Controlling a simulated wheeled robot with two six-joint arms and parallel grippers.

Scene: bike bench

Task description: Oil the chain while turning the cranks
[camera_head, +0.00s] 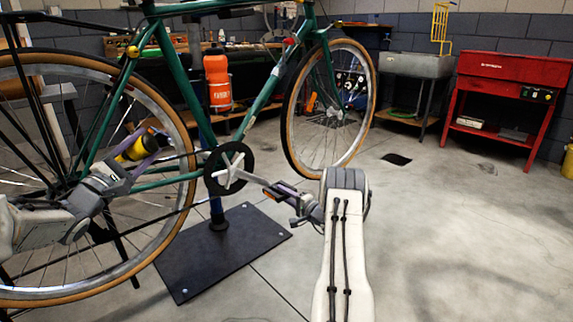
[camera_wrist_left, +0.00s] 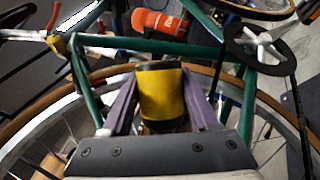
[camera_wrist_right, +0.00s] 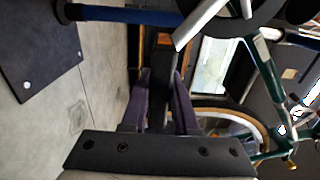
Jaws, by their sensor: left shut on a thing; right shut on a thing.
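A green bike is held on a stand, with a black chainring (camera_head: 229,168) and a silver crank arm at its middle. My left gripper (camera_head: 146,146) is shut on a yellow oil bottle (camera_head: 137,147) with a dark end, beside the rear wheel (camera_head: 97,75). The bottle (camera_wrist_left: 160,95) also shows between the purple fingers in the left wrist view. My right gripper (camera_head: 287,193) is shut on the dark pedal (camera_head: 271,193) at the crank's outer end, right of the chainring. In the right wrist view the pedal (camera_wrist_right: 159,85) lies between the fingers. The chain is hard to make out.
The stand's black base plate (camera_head: 221,252) lies on the floor below the bike. An orange bottle (camera_head: 217,79) is on the frame. A red parts washer (camera_head: 509,92) and grey sink (camera_head: 417,65) stand at the back right.

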